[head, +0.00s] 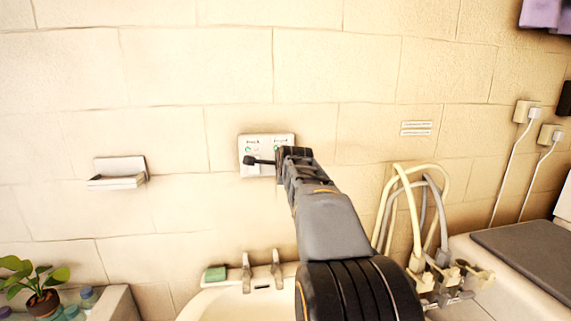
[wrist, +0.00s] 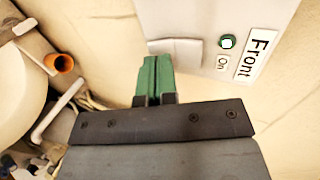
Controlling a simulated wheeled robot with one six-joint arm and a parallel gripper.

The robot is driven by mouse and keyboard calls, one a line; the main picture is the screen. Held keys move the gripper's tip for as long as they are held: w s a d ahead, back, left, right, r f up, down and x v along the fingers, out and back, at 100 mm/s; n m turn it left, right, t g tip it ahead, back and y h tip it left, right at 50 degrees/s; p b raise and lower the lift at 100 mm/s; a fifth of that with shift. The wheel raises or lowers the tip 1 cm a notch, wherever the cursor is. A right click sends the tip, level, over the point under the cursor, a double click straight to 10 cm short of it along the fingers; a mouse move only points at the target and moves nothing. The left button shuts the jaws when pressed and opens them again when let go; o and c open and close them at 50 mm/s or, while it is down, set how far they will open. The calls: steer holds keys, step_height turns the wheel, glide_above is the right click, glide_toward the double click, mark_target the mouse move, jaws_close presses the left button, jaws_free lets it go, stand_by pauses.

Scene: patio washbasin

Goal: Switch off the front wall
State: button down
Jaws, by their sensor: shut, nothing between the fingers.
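The white switch panel (head: 246,144) is on the wall in the middle of the head view, partly hidden by my gripper.
A washbasin (head: 215,302) with two taps and a green soap block (head: 215,273) is below. Looped hoses (head: 400,205) hang at the right. A soap dish (head: 118,172) is on the wall at the left. A potted plant (head: 40,285) stands at the lower left.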

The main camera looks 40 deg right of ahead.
steer(key=shift+w+d+f, duration=0.2)
steer(key=shift+w+f, duration=0.05)
steer(key=shift+w, duration=0.25)
steer(key=t+b, duration=0.1)
steer(key=b, duration=0.4)
steer(key=f+t+h+b, duration=0.1)
steer(key=t+b, duration=0.1)
steer(key=b, duration=0.4)
steer(key=shift+w+d+f+h, duration=0.15)
steer(key=shift+w+h, duration=0.15)
steer(key=shift+w, duration=0.05)
